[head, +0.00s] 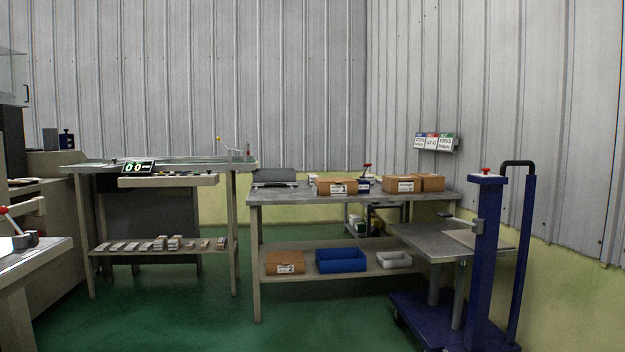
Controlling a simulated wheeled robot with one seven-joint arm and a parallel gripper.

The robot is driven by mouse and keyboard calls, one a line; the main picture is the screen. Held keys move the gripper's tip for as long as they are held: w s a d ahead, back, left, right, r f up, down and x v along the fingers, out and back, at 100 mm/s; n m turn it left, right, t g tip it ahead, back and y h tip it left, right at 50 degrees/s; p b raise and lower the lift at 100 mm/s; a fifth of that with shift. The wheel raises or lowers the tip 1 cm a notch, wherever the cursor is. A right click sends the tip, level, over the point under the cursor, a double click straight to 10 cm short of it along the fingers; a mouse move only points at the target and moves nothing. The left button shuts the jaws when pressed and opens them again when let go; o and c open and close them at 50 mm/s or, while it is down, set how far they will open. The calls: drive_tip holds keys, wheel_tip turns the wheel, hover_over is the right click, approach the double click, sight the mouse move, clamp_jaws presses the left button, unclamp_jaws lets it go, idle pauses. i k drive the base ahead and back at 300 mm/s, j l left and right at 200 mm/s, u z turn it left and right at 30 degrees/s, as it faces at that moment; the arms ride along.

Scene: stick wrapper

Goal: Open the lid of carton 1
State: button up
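Several brown cardboard cartons are in the head view, some way off. One carton (337,187) stands on the metal table (290,195) with a white label on its front. Another labelled carton (402,185) stands to its right, with a brown box shape (432,183) close beside it. I cannot read these labels, so I cannot tell which is carton 1 or how their lids stand. A carton (284,262) on the lower shelf has a label that seems to read 2. My gripper is not in view.
A blue bin (341,260) and a white bin (394,259) sit on the lower shelf. A blue lift cart (486,260) stands in front of the table's right end. A bench with a display (138,168) is at left. Green floor (190,315) is open in front.

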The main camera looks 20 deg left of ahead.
sight(323, 189)
drive_tip(key=i+j+u, duration=0.15)
drive_tip(key=i+j, duration=0.45)
drive_tip(key=i+j+u, duration=0.15)
drive_tip(key=i+j, duration=0.45)
drive_tip(key=i+j+u, duration=0.15)
drive_tip(key=i+j, duration=0.3)
drive_tip(key=i, duration=0.2)
